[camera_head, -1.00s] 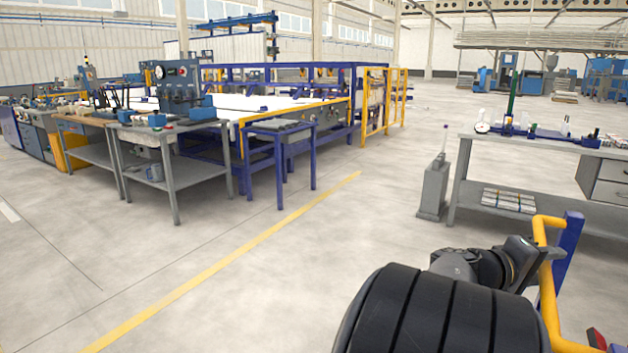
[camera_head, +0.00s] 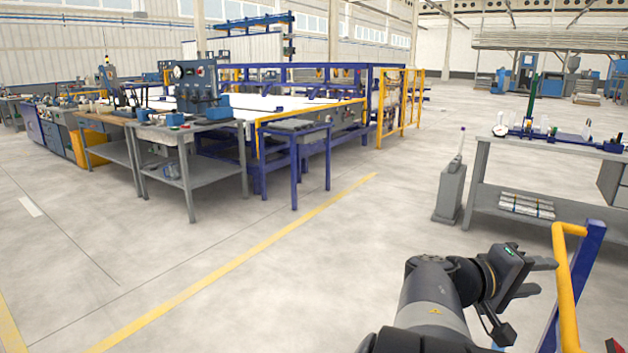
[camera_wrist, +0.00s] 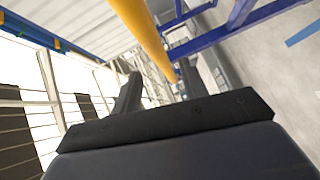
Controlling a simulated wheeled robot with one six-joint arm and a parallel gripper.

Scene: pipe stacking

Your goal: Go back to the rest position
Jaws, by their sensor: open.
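My gripper (camera_head: 543,277) is at the lower right of the head view, with its two dark fingers pointing right. The fingers are apart, with nothing seen between them. In the wrist view, my gripper (camera_wrist: 160,85) also shows two spread fingers. A yellow rail (camera_head: 567,285) on a blue post (camera_head: 583,265) stands just right of the fingertips. In the wrist view, the yellow rail (camera_wrist: 143,32) runs beyond the fingers, and I cannot tell how wide the gap is. No pipe is in the gripper.
A grey workbench (camera_head: 510,180) stands at the right, with a grey pedestal (camera_head: 450,192) beside it. A blue table (camera_head: 296,130) and a grey bench (camera_head: 205,132) stand at the left. The floor between, with a yellow line (camera_head: 235,262), is clear.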

